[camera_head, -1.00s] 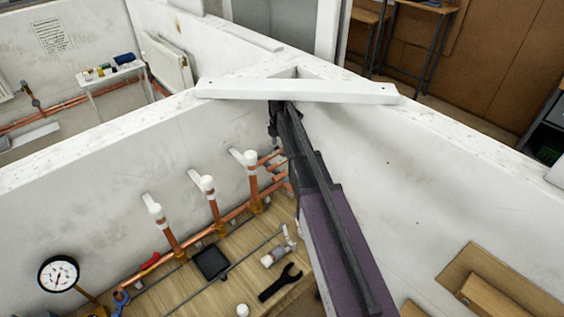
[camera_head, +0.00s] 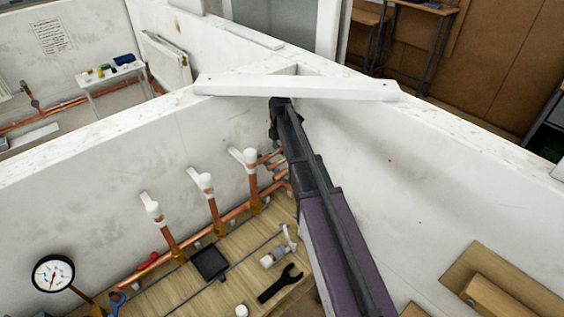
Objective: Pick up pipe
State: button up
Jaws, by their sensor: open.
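Three upright copper pipes with white tops stand along the back wall of the bench: left (camera_head: 163,236), middle (camera_head: 212,207) and right (camera_head: 253,182). They rise from a horizontal copper pipe (camera_head: 191,236). A thin grey pipe or rod (camera_head: 236,264) lies across the wooden bench. I cannot tell which of these is the pipe meant. My arm reaches up and away to the wall corner. My gripper (camera_head: 273,128) is small and dark at its far end, above and right of the right upright pipe. It is open, with no pipe seen in it; its fingers are hard to make out.
The wooden bench (camera_head: 193,290) holds a black square tray (camera_head: 209,263), a black wrench (camera_head: 281,284) and a white fitting (camera_head: 272,259). A pressure gauge (camera_head: 53,273) stands at the left. White walls meet behind my gripper under a white corner brace (camera_head: 300,89).

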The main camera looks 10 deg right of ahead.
aim_at(282, 159)
jog(key=shift+f, duration=0.15)
jog(key=f+b, duration=0.3)
jog(key=shift+d, duration=0.25)
jog(key=shift+f+b, duration=1)
jog(key=shift+b, duration=0.15)
grip_shut()
